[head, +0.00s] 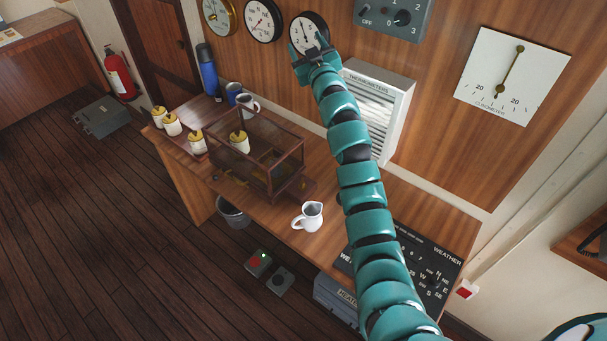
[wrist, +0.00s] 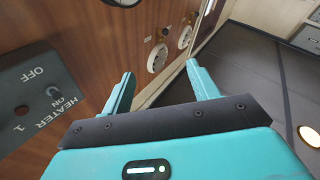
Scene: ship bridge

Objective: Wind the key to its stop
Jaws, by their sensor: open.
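No winding key can be made out for certain in either view. A wood-framed glass case (head: 285,172) stands on the wooden desk, with small brassy parts at its front left that are too small to identify. Three round gauges hang on the wall: a brass-rimmed one (head: 219,16), a black-rimmed one (head: 263,20) and a third (head: 304,27) partly hidden by my gripper. My gripper (head: 312,55) is raised in front of the third gauge. In the wrist view my gripper (wrist: 160,70) is open, with nothing held between its fingers.
A heater switch panel (head: 395,17) is on the wall near my gripper; it also shows in the wrist view (wrist: 28,95). A thermometers cabinet (head: 386,88) stands right of my arm. A white jug (head: 309,217), blue flask (head: 207,70) and several yellow-topped jars are on the desk (head: 235,205).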

